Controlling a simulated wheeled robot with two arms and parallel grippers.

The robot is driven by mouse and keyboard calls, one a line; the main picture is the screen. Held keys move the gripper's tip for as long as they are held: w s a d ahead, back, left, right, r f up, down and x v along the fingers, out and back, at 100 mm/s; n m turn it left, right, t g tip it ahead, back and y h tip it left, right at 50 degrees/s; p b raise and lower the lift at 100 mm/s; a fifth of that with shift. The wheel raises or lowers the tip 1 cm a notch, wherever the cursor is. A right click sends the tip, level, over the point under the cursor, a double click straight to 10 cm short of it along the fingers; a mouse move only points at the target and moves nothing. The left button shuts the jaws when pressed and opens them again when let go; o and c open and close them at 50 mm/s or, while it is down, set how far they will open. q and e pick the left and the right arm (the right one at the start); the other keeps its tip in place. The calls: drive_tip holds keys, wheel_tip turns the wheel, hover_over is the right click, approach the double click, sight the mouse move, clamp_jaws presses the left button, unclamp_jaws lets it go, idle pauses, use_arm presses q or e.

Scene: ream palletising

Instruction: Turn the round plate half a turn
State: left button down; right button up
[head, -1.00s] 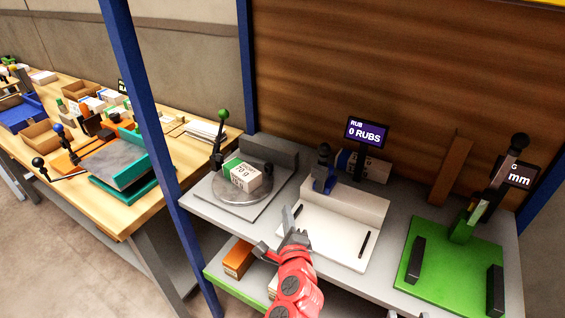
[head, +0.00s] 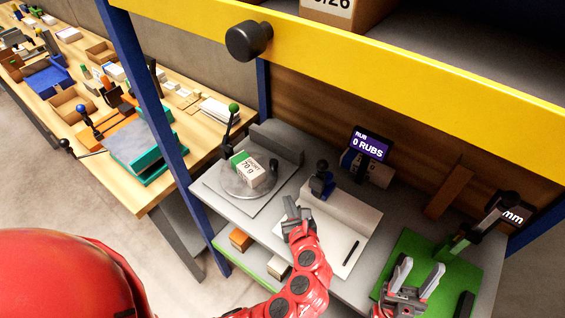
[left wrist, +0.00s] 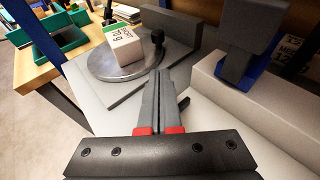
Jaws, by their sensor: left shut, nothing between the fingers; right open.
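The round plate (head: 229,184) is a grey metal disc on a pale square base on the bench, left of centre. It also shows in the left wrist view (left wrist: 132,71). A white and green ream (head: 250,172) marked 70 g lies on it, also seen in the left wrist view (left wrist: 125,48). A black knob (left wrist: 157,37) stands at the plate's right rim. My left gripper (head: 291,207) is shut and empty, right of the plate and apart from it; its fingers (left wrist: 159,90) point towards the plate. My right gripper (head: 418,275) is open and empty over the green board.
A lever with a green knob (head: 233,108) stands behind the plate. A white board with a blue and black clamp (head: 321,180) and a display reading 0 RUBS (head: 370,144) are to the right. A yellow beam (head: 380,70) crosses above. A blue post (head: 150,110) stands left.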

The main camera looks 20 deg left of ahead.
use_arm(q)
drive_tip(key=shift+w+a, duration=0.25)
drive_tip(key=p, duration=0.5)
approach(275, 168)
drive_tip(key=x, duration=0.5)
drive_tip(key=shift+w+a+f, duration=0.2)
drive_tip(key=shift+w+a, duration=0.15)
drive_tip(key=shift+w, duration=0.25)
